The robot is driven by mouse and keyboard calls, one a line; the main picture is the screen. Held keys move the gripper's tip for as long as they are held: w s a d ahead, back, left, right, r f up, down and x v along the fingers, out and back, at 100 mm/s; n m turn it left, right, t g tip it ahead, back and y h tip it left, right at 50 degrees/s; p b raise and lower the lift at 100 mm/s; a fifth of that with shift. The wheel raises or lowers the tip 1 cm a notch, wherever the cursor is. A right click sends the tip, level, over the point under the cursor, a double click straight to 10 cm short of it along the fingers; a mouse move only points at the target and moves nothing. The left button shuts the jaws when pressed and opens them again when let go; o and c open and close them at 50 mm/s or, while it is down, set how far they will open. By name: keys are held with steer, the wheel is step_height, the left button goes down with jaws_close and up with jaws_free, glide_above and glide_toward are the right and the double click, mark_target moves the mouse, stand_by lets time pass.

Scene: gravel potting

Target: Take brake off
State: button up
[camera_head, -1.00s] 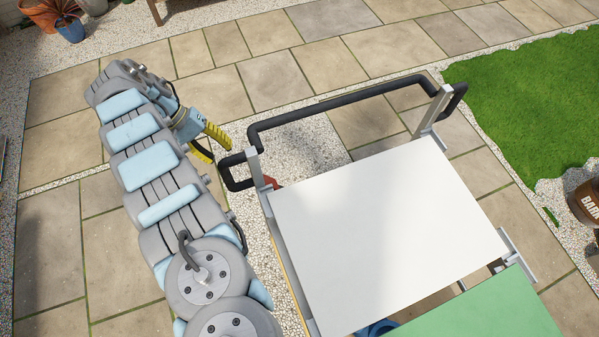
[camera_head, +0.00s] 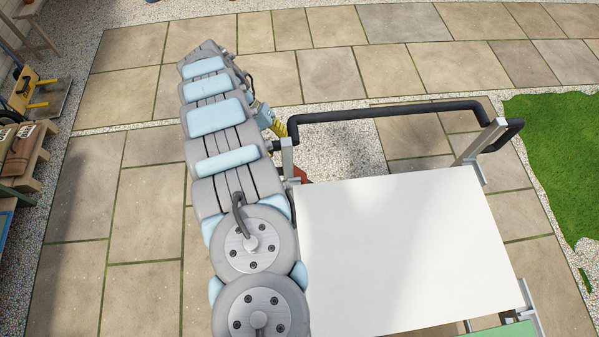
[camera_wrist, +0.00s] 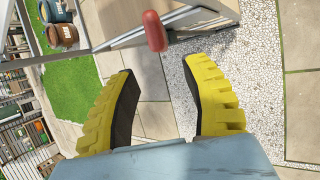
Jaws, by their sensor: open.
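The trolley has a white top (camera_head: 405,250), a black padded push handle (camera_head: 390,112) and grey upright posts. A small red brake lever (camera_head: 301,174) shows low beside the left post, partly hidden. In the wrist view the red lever's rounded end (camera_wrist: 154,32) lies ahead of my gripper (camera_wrist: 160,68), near the gap between its two yellow fingers. The fingers are open, with nothing between them, and do not touch the lever. In the head view only a bit of yellow finger (camera_head: 280,129) shows by the handle's left end; my arm hides the rest.
A green surface (camera_head: 505,330) adjoins the white top at lower right. Paving and gravel (camera_head: 345,150) surround the trolley, with a lawn (camera_head: 560,140) at right. Wooden shelving (camera_head: 22,160) and a yellow-handled cart (camera_head: 35,95) stand at far left. Paving left of my arm is clear.

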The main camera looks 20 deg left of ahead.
mark_target(299, 174)
steer(key=x, duration=1.1)
steer(key=shift+d+f, duration=0.2)
steer(key=shift+f, duration=0.15)
jaws_close()
